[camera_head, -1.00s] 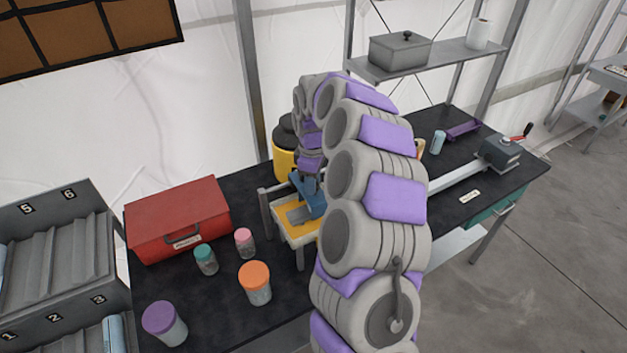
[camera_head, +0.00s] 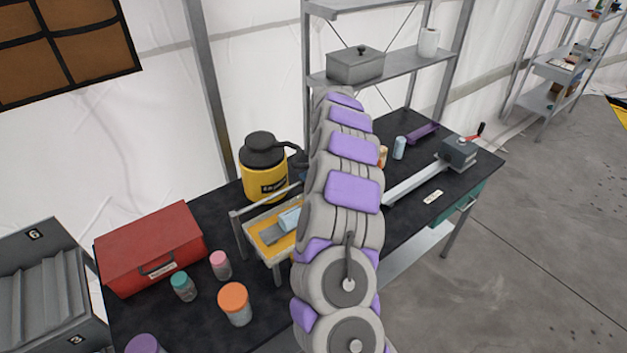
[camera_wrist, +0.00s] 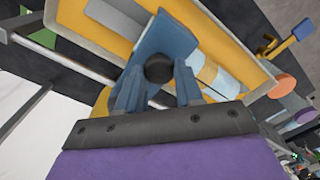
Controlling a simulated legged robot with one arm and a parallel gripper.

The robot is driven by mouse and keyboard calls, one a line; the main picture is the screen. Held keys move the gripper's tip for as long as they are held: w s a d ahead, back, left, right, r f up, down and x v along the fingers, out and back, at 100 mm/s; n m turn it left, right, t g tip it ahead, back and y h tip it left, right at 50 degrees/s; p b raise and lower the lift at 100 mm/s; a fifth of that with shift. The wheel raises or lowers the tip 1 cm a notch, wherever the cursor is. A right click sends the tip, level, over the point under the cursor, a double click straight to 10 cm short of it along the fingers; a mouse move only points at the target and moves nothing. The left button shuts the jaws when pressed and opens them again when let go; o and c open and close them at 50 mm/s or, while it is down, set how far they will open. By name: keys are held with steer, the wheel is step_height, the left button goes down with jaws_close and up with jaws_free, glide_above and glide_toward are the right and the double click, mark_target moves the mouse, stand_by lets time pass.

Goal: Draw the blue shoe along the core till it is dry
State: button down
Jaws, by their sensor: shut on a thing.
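In the wrist view my gripper (camera_wrist: 160,78) is shut on the blue shoe (camera_wrist: 172,38), with a round black knob between the fingers. The shoe is over the yellow tray (camera_wrist: 235,38). A pale blue cylinder, apparently the core (camera_wrist: 222,80), lies in the tray beside the shoe; I cannot tell whether they touch. In the head view the core (camera_head: 290,218) shows at the right of the tray, next to a grey plate (camera_head: 272,234). My arm hides the gripper and most of the shoe there.
A yellow jug (camera_head: 265,180) stands behind the tray. A red box (camera_head: 150,248) and several lidded jars, one with an orange lid (camera_head: 234,298), are to the left and front. A grey vise-like device (camera_head: 459,152) is at the table's right end.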

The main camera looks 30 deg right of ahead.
steer(key=shift+d, duration=0.8)
steer(key=shift+s+d, duration=0.1)
steer(key=c, duration=0.9)
jaws_free()
steer(key=shift+o, duration=0.8)
step_height(320, 180, up, 17)
steer(key=p, duration=0.1)
steer(key=shift+r, duration=0.15)
